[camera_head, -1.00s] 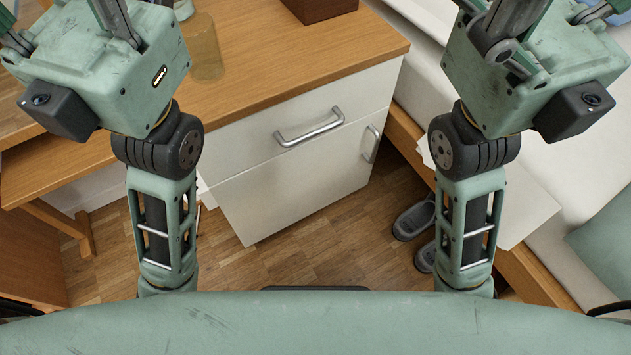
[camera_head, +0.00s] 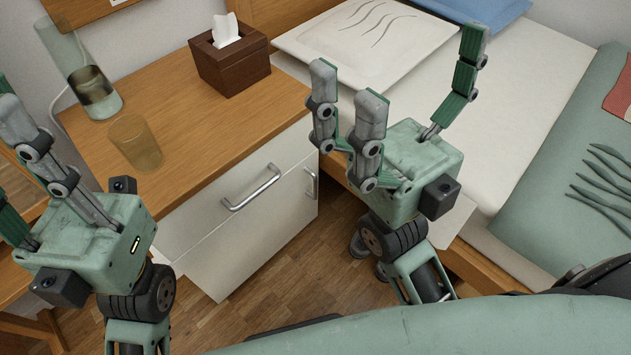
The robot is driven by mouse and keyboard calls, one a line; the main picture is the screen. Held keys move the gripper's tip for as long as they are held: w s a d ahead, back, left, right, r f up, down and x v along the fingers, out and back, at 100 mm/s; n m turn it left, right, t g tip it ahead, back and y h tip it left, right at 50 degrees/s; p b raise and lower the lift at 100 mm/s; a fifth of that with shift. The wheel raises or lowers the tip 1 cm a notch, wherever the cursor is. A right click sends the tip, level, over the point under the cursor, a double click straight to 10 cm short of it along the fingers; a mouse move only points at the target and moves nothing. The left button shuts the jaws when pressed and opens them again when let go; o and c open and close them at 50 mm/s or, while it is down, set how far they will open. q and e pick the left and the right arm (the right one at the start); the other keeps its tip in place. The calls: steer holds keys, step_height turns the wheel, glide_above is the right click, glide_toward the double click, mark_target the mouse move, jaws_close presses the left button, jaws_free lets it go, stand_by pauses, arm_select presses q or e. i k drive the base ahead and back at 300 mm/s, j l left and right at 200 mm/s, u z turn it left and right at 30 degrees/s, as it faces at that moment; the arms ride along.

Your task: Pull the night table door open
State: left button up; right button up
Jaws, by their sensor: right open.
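The night table (camera_head: 190,125) has a wooden top and white fronts. Its lower door (camera_head: 235,266) looks shut, with a short upright metal handle (camera_head: 312,184) near its right edge. The drawer (camera_head: 215,215) above it looks shut and has a long metal bar handle (camera_head: 252,188). My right gripper (camera_head: 408,75) is open and empty, fingers pointing up, to the right of the night table and apart from the door handle. My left gripper (camera_head: 22,165) is at the left edge, its fingers partly cut off; nothing shows in it.
A brown tissue box (camera_head: 235,65), an amber glass (camera_head: 135,142) and a glass lamp or bottle (camera_head: 92,90) stand on the night table top. A bed (camera_head: 490,125) with pillows is on the right. Wooden floor shows below the door.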

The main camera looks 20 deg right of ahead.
mark_target(227, 255)
steer(key=k+j+z, duration=0.1)
steer(key=z, duration=0.65)
steer(key=i+l, duration=0.3)
steer(key=i, duration=0.1)
